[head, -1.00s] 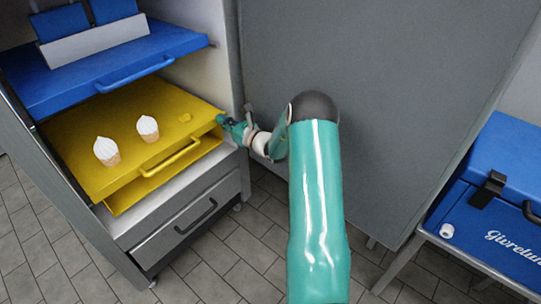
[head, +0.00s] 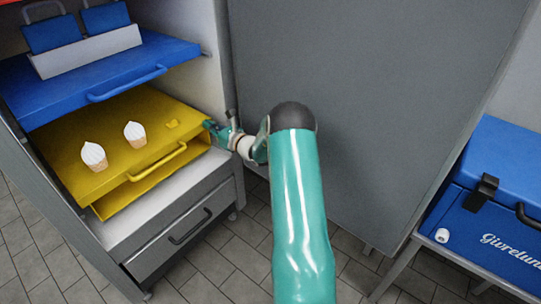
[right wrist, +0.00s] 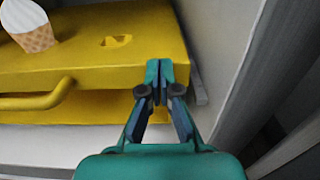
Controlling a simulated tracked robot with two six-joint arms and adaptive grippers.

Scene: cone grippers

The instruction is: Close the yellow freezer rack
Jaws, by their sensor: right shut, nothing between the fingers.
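The yellow rack (head: 75,140) juts out of the freezer at middle height, with a yellow bar handle (head: 157,162) on its front. Two white-topped ice cream cones (head: 94,157) (head: 134,134) stand upright on it. In the right wrist view, the rack (right wrist: 95,65) fills the upper left, with one cone (right wrist: 28,27) at the corner. My right gripper (head: 208,127) is shut and empty, its fingertips (right wrist: 160,72) against the rack's front face near the right corner, to the right of the handle. My left gripper is not in view.
A blue rack (head: 60,90) with blue items in a white holder is above. A grey drawer (head: 185,235) is below. The grey freezer door (head: 370,100) stands open on the right, close to my arm. A blue cooler (head: 480,215) sits on a stand at far right.

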